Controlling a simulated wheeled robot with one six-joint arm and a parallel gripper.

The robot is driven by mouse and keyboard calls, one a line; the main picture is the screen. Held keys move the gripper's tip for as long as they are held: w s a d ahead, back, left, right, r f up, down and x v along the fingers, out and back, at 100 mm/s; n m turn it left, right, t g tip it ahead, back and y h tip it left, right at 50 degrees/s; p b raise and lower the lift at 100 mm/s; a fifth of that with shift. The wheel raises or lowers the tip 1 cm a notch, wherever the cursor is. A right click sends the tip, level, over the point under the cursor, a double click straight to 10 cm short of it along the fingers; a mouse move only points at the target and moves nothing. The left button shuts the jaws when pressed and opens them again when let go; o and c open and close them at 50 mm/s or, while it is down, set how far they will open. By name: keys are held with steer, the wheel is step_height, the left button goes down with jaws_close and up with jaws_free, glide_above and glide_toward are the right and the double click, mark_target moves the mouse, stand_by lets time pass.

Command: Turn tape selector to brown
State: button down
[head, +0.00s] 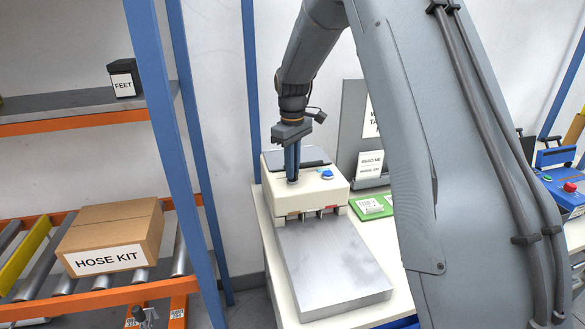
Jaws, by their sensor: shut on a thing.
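The cream-coloured machine (325,194) stands on the bench, with a blue round button (327,174) on its top. My gripper (292,172) points down onto the machine's top, left of the blue button. Its fingers are shut on a small part there, seemingly the tape selector, which they hide. I cannot tell the selector's setting or see any colour marks for it. Small coloured pieces show on the machine's front edge above a grey metal plate (330,265).
A green board (371,207) with a label lies right of the machine. A grey sign panel (352,130) stands behind. A blue rack post (172,120) and a HOSE KIT box (112,235) are on the left. A blue device with a red button (570,187) is far right.

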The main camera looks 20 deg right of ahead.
steer(key=shift+n, duration=0.8)
steer(key=shift+w+r, duration=0.1)
steer(key=c, duration=1.8)
jaws_free()
steer(key=shift+r+b, duration=1.2)
steer(key=shift+r, duration=2.65)
